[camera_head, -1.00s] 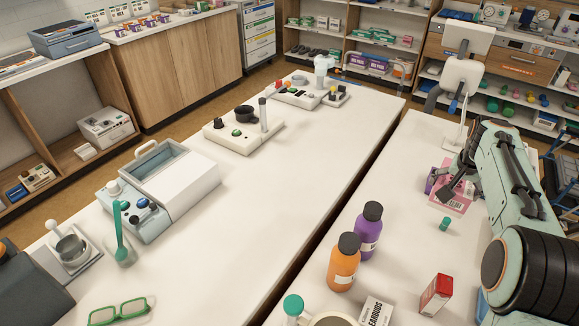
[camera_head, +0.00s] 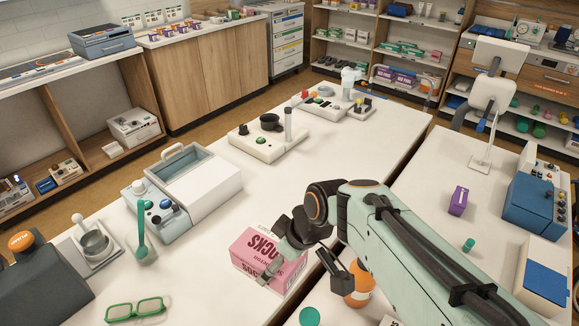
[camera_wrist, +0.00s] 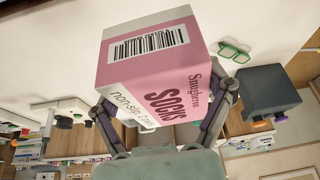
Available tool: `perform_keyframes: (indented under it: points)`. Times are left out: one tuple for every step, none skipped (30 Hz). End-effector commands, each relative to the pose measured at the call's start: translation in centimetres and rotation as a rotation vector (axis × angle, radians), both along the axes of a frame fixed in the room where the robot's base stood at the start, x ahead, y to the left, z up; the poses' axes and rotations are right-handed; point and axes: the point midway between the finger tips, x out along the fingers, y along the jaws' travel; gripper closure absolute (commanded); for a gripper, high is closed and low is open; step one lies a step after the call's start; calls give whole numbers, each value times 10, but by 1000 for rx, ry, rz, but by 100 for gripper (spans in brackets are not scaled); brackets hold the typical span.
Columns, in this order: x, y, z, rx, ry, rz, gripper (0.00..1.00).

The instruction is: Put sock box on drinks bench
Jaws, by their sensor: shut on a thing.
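The sock box (camera_head: 262,257) is pink and white with "SOCKS" lettering. In the head view it is over or on the right edge of the long white left bench (camera_head: 215,225). I cannot tell whether its base touches the top. My gripper (camera_head: 290,245) is shut on it, with its fingers on opposite sides. In the wrist view the sock box (camera_wrist: 150,60) fills the middle between the fingers, its barcode face towards the camera. No label shows which bench is the drinks bench.
Green glasses (camera_head: 134,309), a cooler-like box (camera_head: 195,180) and a black-cupped device (camera_head: 268,135) stand on the left bench. A gap separates it from the right bench (camera_head: 425,165), where an orange bottle (camera_head: 360,290) is partly hidden by my arm. Bare bench lies left of the sock box.

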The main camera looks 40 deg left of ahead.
Motion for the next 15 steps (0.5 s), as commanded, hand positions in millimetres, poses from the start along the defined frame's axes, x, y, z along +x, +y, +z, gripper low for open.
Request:
perform_keyframes:
  points:
    - [-18, 2, 0, 0, -1, 67, 57]
    - [-26, 3, 0, 0, -1, 97, 57]
    - [-37, 3, -1, 0, -1, 142, 57]
    - [-44, 3, -1, 0, 0, 166, 57]
    - [-50, 3, -1, 0, -1, 191, 57]
    - [-59, 3, -2, -1, 0, 225, 57]
    - [-64, 3, -2, 0, 0, 246, 57]
    - [-69, 3, -2, 0, -1, 267, 57]
    - [-76, 2, -2, 0, 0, 294, 57]
    - [-81, 2, -3, 0, 1, 309, 57]
    - [-79, 2, -11, -3, 4, 302, 57]
    - [-78, 2, -18, -3, 4, 300, 57]
    - [-78, 1, -22, -3, 5, 298, 57]
    - [-78, 2, -26, -2, 3, 298, 57]
    - [-78, 2, -31, -3, 2, 299, 57]
